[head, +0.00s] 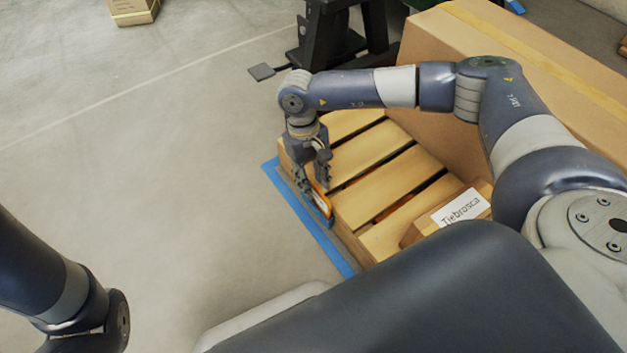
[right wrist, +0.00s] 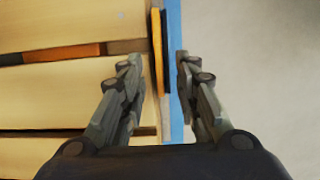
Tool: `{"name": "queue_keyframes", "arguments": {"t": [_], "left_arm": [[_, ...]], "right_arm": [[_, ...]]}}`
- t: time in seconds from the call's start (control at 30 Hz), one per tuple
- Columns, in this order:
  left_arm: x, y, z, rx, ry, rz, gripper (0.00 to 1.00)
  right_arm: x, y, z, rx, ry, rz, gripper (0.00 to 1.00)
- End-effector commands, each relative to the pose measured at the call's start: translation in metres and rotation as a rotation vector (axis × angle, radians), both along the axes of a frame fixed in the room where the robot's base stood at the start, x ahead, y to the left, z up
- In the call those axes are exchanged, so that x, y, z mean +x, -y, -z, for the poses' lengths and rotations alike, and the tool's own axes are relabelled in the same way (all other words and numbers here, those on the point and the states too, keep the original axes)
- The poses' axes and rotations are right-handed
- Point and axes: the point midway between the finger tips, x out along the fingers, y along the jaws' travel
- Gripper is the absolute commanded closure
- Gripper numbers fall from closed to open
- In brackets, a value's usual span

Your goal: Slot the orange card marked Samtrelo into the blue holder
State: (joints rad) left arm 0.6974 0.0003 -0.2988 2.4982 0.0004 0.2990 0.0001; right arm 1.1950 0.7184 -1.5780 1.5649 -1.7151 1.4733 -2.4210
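An orange card (head: 320,198) with a pale face stands at the left edge of the wooden pallet. Its marking is too small to read. A small dark blue part (head: 328,219) shows at its lower end; I cannot tell whether this is the blue holder. My right gripper (head: 313,186) points down at the card. In the right wrist view the card is an upright orange strip (right wrist: 157,50), seen edge-on. The right fingers (right wrist: 161,75) are apart, with the strip near the left fingertip and a clear gap to the right one. My left gripper is outside the picture.
Blue tape (head: 335,257) runs along the floor beside the pallet. A dark stand (head: 322,45) is behind.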

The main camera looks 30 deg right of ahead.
Motion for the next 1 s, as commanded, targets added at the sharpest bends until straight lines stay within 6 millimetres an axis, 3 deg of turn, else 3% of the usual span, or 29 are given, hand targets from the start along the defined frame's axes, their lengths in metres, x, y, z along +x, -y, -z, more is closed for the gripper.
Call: {"name": "queue_keyframes", "arguments": {"t": [0.3, 0.5, 0.7, 1.0], "left_arm": [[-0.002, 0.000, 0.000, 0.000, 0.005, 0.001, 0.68], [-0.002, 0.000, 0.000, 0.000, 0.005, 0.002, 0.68], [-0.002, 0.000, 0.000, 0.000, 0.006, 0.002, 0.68], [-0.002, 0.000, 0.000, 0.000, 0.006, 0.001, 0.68]], "right_arm": [[0.015, -0.002, -0.064, 0.001, 0.005, 0.000, 0.70], [0.021, -0.003, -0.096, 0.001, 0.004, 0.000, 0.70], [0.024, -0.003, -0.109, -0.001, 0.002, 0.000, 0.70], [0.024, -0.003, -0.109, -0.001, 0.002, 0.000, 0.70]]}}
